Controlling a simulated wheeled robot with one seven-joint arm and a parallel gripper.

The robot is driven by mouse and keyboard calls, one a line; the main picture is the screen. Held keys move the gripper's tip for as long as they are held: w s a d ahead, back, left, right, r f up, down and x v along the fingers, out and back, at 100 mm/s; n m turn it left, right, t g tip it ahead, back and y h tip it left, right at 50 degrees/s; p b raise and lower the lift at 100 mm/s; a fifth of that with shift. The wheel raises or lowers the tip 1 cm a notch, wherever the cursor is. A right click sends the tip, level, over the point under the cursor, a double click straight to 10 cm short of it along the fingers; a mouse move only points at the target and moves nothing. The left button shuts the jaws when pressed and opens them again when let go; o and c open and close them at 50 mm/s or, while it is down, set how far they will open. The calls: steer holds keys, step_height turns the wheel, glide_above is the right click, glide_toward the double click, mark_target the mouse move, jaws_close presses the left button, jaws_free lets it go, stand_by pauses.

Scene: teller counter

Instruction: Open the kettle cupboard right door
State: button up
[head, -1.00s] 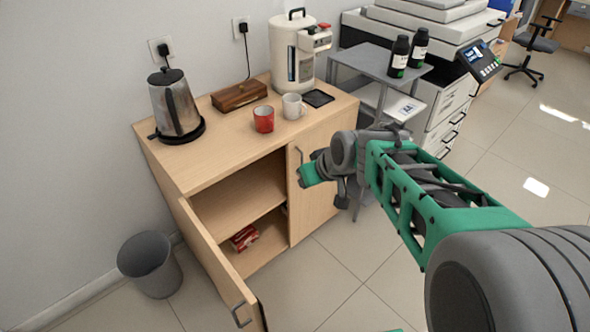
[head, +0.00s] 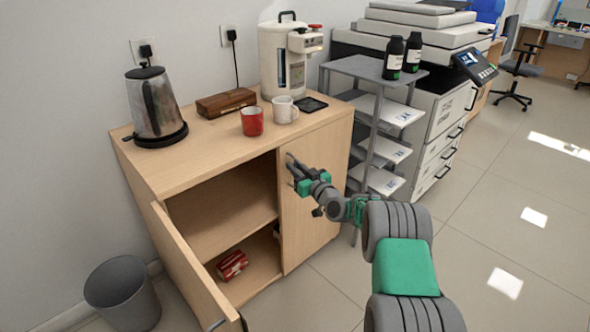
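The wooden kettle cupboard (head: 180,178) stands against the wall with the kettle (head: 154,107) on top. Its right door (head: 306,228) looks closed, and its left door (head: 186,262) stands wide open. My gripper (head: 291,171) is in front of the right door's upper left part, at the door handle. The fingers and handle overlap and are small, so I cannot tell whether they touch or whether the fingers are closed.
A red mug (head: 252,121), a white mug (head: 284,109), a wooden box (head: 226,102) and a water dispenser (head: 284,65) stand on the cupboard. A red packet (head: 232,265) lies inside. A bin (head: 123,295) is at left; a shelf trolley (head: 371,70) stands close at right.

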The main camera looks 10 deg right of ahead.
steer(key=shift+w, duration=0.25)
steer(key=shift+c, duration=0.5)
jaws_close()
steer(key=shift+a, duration=0.1)
stand_by(0.7)
